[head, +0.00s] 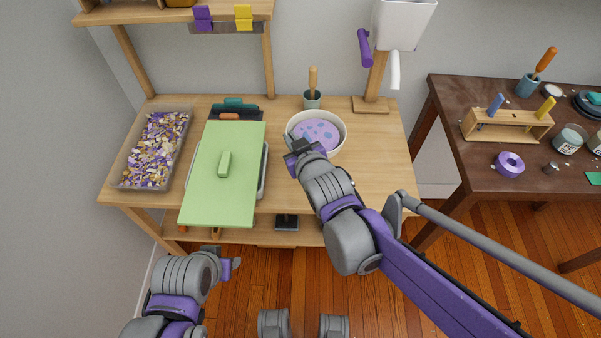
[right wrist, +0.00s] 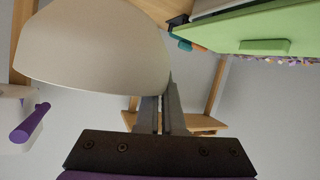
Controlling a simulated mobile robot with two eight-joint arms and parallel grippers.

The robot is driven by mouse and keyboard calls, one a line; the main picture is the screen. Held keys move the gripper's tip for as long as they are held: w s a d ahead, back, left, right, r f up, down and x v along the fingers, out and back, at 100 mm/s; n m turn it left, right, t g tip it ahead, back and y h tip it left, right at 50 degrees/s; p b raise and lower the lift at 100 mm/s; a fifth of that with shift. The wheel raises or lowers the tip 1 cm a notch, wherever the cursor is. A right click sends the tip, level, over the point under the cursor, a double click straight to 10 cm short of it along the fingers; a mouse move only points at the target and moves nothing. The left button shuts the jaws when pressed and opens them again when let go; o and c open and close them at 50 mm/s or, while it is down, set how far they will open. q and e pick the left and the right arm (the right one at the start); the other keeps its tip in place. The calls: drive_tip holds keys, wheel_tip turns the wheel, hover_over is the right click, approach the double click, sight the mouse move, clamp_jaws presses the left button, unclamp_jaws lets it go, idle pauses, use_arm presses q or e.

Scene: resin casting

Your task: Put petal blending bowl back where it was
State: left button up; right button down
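The petal blending bowl (head: 341,142) is a round cream bowl at the right of the wooden workbench, with a lilac, blue-spotted content inside. Its outer wall fills the upper left of the right wrist view (right wrist: 95,45). My right gripper (head: 292,143) is at the bowl's left front rim. In the right wrist view its fingers (right wrist: 160,110) are close together with the bowl's edge between them. I cannot tell whether the bowl rests on the bench or is slightly raised. My left gripper (head: 232,263) is low in front of the bench, away from the bowl; its fingers are unclear.
A green lid (head: 215,190) covers a tray left of the bowl. A bin of petals (head: 124,181) stands at the far left. A cup with a wooden-handled tool (head: 312,99) is behind the bowl. Bench to the bowl's right is clear. A dark table (head: 450,105) stands further right.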

wheel_tip(320, 180, down, 10)
drive_tip(key=b, duration=0.3)
drive_tip(key=shift+s+a, duration=0.1)
drive_tip(key=shift+a, duration=0.05)
drive_tip(key=shift+f+b, duration=0.15)
drive_tip(key=shift+b, duration=0.15)
drive_tip(key=c, duration=1)
unclamp_jaws()
drive_tip(key=shift+c, duration=0.2)
